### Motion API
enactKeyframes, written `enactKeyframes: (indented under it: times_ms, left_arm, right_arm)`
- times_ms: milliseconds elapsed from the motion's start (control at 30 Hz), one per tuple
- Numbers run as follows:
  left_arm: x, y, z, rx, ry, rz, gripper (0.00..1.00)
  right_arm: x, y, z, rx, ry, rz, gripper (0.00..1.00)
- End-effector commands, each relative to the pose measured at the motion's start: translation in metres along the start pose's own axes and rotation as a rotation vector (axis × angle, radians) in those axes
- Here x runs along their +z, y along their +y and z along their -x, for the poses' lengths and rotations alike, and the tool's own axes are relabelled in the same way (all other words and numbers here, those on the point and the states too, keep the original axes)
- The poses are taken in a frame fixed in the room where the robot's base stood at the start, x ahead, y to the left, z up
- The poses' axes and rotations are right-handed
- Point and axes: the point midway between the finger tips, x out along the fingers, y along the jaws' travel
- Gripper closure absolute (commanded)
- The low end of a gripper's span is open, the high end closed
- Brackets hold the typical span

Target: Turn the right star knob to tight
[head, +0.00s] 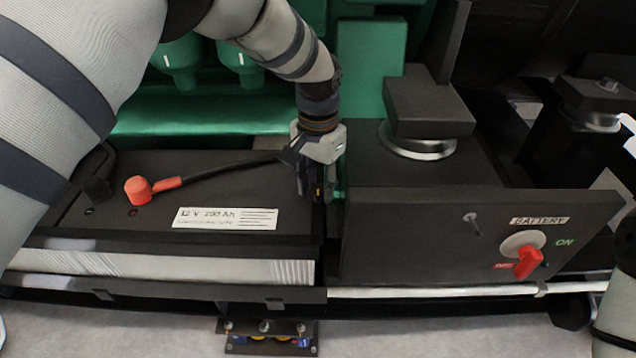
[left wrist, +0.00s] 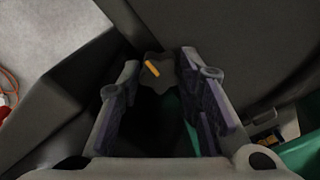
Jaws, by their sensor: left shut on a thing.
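My left gripper (head: 318,192) reaches down into the narrow gap between the battery box and the dark switch box. In the left wrist view its two purple-padded fingers stand on either side of a dark knob (left wrist: 153,70) with an orange pointer mark. The gripper is shut on this knob near its fingertips. The knob's outline is partly hidden by the fingers and shadow. My right gripper is not in view.
The battery (head: 225,218) with a red-capped cable end (head: 138,190) lies left of the gripper. The switch box (head: 470,240) on the right carries a red battery switch (head: 528,262). A green engine (head: 210,115) stands behind. Side room in the gap is tight.

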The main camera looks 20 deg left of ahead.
Motion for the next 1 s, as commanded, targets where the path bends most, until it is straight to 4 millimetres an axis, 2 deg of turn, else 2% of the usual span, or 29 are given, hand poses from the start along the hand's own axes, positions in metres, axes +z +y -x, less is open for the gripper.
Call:
enactKeyframes:
  times_ms: [300, 333, 400, 667, 767, 867, 1000]
  left_arm:
    - [0.001, 0.001, -0.002, 0.0, -0.003, -0.005, 0.96]
    - [0.001, 0.0, -0.002, 0.0, -0.003, -0.005, 0.64]
    - [0.001, 0.0, -0.002, 0.0, -0.003, -0.004, 0.48]
    - [0.0, 0.0, 0.0, 0.0, -0.001, -0.003, 0.48]
    - [0.0, 0.0, 0.007, -0.001, 0.001, -0.002, 0.48]
    - [-0.001, 0.0, 0.029, -0.002, 0.003, -0.003, 0.48]
    - [-0.001, 0.0, 0.068, -0.001, 0.004, -0.003, 0.48]
  right_arm:
    - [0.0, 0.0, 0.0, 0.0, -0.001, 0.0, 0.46]
    - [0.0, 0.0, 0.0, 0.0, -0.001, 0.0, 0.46]
    - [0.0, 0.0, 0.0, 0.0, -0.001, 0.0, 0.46]
    - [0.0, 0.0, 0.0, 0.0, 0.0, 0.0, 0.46]
    - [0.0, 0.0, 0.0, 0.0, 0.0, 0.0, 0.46]
    - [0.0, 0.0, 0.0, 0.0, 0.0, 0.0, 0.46]
    - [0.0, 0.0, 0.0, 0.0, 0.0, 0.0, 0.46]
